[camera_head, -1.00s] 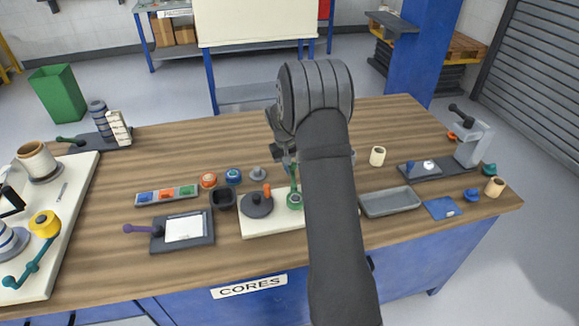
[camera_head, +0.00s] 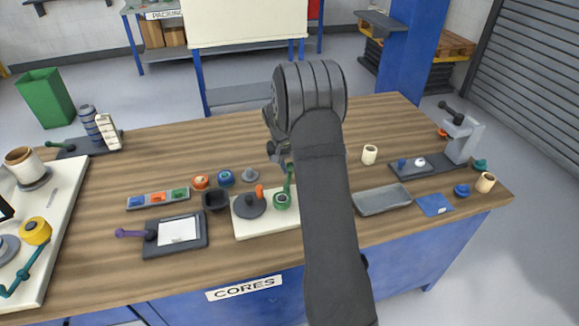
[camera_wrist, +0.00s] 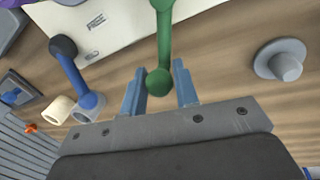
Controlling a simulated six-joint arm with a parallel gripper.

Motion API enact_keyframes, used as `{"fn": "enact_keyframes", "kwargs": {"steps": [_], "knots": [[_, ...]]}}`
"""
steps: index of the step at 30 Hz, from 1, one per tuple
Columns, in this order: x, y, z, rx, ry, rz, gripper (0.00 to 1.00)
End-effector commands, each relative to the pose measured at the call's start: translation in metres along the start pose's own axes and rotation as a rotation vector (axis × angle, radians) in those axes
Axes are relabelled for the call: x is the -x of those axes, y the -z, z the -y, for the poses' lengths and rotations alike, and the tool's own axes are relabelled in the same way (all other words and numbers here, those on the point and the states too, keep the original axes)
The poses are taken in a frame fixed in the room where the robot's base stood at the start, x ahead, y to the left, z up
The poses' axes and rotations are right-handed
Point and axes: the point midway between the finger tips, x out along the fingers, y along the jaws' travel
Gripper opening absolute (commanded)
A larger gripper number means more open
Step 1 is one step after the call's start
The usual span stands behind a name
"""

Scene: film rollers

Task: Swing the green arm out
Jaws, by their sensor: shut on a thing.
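The green arm (camera_head: 289,182) rises in the picture from a green ring pivot (camera_head: 283,201) on a cream board (camera_head: 262,228). In the wrist view the green arm (camera_wrist: 164,40) runs from the top edge down to a ball knob. My gripper (camera_wrist: 160,88) has its two blue fingers on either side of this knob and is shut on it. In the head view my gripper (camera_head: 284,160) is partly hidden behind my own wrist and forearm.
A dark disc (camera_head: 249,206) with an orange peg stands left of the pivot. A black cup (camera_head: 215,200) and a grey flanged piece (camera_head: 250,175) are close by. In the wrist view a blue lever (camera_wrist: 72,72) stands left of my fingers. A grey tray (camera_head: 382,200) lies right of my forearm.

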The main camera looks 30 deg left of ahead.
Motion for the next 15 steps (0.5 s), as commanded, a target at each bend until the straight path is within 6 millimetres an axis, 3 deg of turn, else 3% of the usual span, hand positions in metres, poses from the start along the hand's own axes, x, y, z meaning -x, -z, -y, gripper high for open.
{"fn": "enact_keyframes", "kwargs": {"steps": [9, 10, 12, 15], "knots": [[-0.0003, -0.0006, -0.004, -0.002, -0.006, 0.003, 0.0], [-0.0003, -0.0006, -0.0041, -0.002, -0.006, 0.003, 0.34], [-0.0004, -0.0007, -0.0036, -0.002, -0.005, 0.003, 0.46], [-0.0004, -0.0006, -0.0028, -0.002, -0.004, 0.003, 0.46]]}}
